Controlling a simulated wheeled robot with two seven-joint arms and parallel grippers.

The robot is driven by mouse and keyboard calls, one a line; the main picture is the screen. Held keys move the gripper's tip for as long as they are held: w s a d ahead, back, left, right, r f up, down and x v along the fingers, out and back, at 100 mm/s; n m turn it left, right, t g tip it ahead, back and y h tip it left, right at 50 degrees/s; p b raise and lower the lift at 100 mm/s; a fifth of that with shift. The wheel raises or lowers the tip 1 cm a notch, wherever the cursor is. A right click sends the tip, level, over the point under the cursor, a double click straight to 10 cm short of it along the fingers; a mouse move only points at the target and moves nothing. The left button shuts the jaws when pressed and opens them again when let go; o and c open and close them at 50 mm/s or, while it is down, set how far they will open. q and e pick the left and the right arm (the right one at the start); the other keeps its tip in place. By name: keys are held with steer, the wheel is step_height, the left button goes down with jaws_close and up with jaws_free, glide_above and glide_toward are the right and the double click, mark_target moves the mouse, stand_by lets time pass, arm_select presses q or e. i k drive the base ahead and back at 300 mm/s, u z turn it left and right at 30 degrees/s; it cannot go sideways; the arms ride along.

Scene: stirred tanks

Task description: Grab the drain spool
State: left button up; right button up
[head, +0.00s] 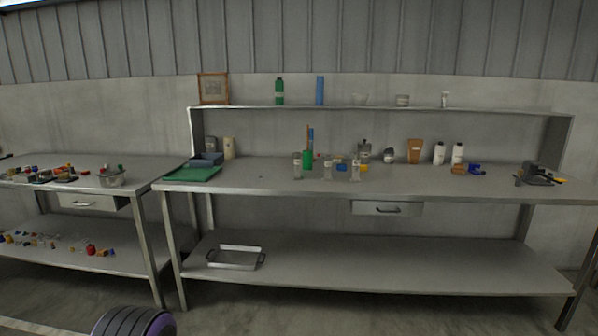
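I cannot pick out a drain spool for certain; the small parts on the benches are too small to tell apart. Several small coloured pieces lie on the left bench top (130,178), and more lie on its lower shelf (120,262). Among those on the shelf is a small red piece (91,249). Neither of my grippers shows in the head view.
The long steel bench (270,183) holds bottles, clear containers, a green tray (192,174) and a dark tool (538,174) at right. A metal tray (235,257) sits on its mostly clear lower shelf. A dark ribbed round object (133,323) is at the bottom left.

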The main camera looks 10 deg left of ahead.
mark_target(356, 156)
steer(key=k, duration=0.65)
steer(key=u, duration=0.8)
steer(key=i, duration=1.3)
steer(key=z, duration=0.8)
